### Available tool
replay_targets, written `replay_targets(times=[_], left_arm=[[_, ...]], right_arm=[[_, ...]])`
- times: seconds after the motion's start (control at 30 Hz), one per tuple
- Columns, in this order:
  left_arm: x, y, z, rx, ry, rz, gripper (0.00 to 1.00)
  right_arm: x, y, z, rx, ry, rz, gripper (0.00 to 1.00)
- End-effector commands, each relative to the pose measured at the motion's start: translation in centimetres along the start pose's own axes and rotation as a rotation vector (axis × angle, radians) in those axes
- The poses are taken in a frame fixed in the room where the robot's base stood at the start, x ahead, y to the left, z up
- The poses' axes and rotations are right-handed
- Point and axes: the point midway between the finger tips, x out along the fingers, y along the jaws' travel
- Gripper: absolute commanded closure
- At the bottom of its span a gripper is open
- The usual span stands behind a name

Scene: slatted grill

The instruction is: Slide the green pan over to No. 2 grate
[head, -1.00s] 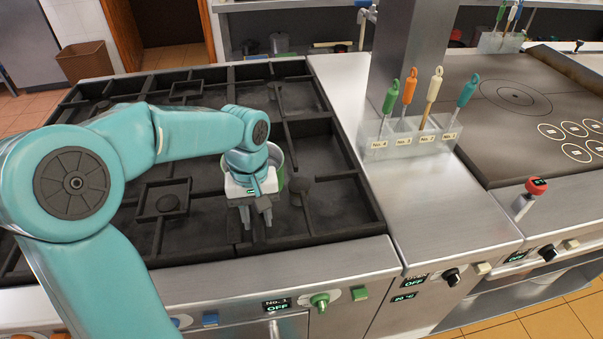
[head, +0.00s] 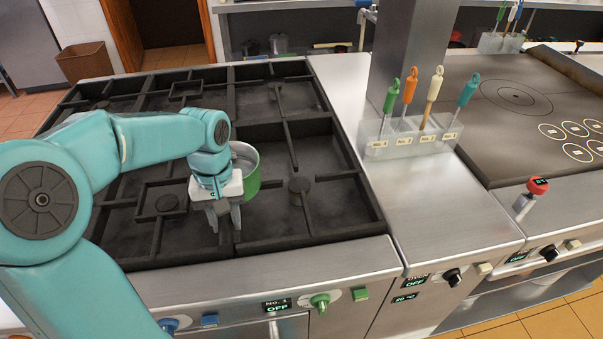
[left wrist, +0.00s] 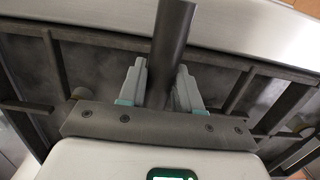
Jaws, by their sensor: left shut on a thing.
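The green pan (head: 251,182) sits on the slatted grill in the head view, near the bar between the two front grates. Its green outer wall and pale inside show behind my left gripper (head: 222,217). The gripper is shut on the pan's dark handle (left wrist: 171,40), which runs between the two pale fingers in the left wrist view (left wrist: 158,82). In the head view my wrist hides the handle and part of the pan. The right front grate has a bare burner cap (head: 300,186); the left front grate has another (head: 168,203). My right gripper is out of view.
A "No. 1" display (head: 277,305) and a green knob (head: 320,301) are on the front panel. A clear rack (head: 410,140) with coloured-handled tools stands right of the grill by a steel pillar (head: 412,45). The left front grate looks clear of pans.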

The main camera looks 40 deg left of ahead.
Motion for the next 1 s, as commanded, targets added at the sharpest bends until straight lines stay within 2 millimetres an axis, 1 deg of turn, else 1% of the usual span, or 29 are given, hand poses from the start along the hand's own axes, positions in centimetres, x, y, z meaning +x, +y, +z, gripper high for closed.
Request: replay_targets(times=[0.2, 0.7, 0.83, 1.0], left_arm=[[0.1, -1.8, 0.0, -0.008, -0.003, -0.002, 1.0], [0.0, -5.3, -0.2, -0.006, -0.002, -0.002, 1.0], [0.0, -5.7, -0.2, -0.005, -0.002, -0.002, 1.0], [0.0, -5.8, -0.2, -0.003, -0.001, -0.002, 1.0]], right_arm=[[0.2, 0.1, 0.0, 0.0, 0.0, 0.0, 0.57], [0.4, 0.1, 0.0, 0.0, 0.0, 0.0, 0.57], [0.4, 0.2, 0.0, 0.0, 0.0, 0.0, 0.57], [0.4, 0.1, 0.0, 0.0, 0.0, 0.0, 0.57]])
